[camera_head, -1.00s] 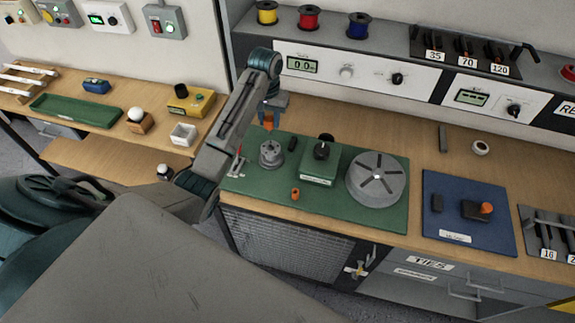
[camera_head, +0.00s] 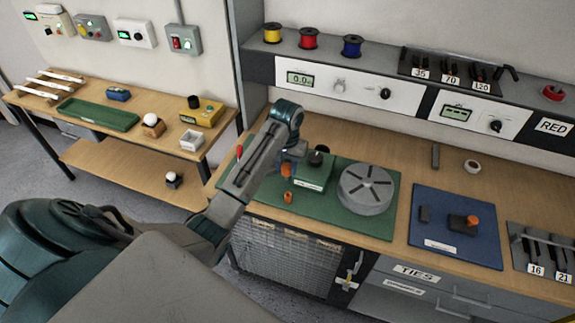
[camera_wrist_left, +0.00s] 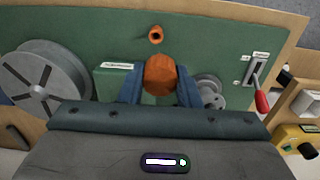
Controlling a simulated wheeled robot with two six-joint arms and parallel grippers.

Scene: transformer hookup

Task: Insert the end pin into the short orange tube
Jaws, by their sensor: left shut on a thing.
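The short orange tube (camera_head: 288,197) stands on the green mat (camera_head: 366,233), near its front edge. In the left wrist view the tube (camera_wrist_left: 156,36) shows a dark hole in its end. My left gripper (camera_head: 288,161) is shut on an orange, round-ended piece (camera_head: 286,170), which also shows between the fingers in the left wrist view (camera_wrist_left: 160,75). I take this piece for the end pin, but its pin tip is hidden. The held piece is above the mat, apart from the tube and behind it in the head view. My right gripper is not in view.
A green box with a black knob (camera_head: 315,173) and a grey slotted disc (camera_head: 367,189) stand close to the right. In the left wrist view, a stepped grey cylinder (camera_wrist_left: 209,90) and a red-handled lever (camera_wrist_left: 261,100) are at the right. The blue mat (camera_head: 430,255) lies farther right.

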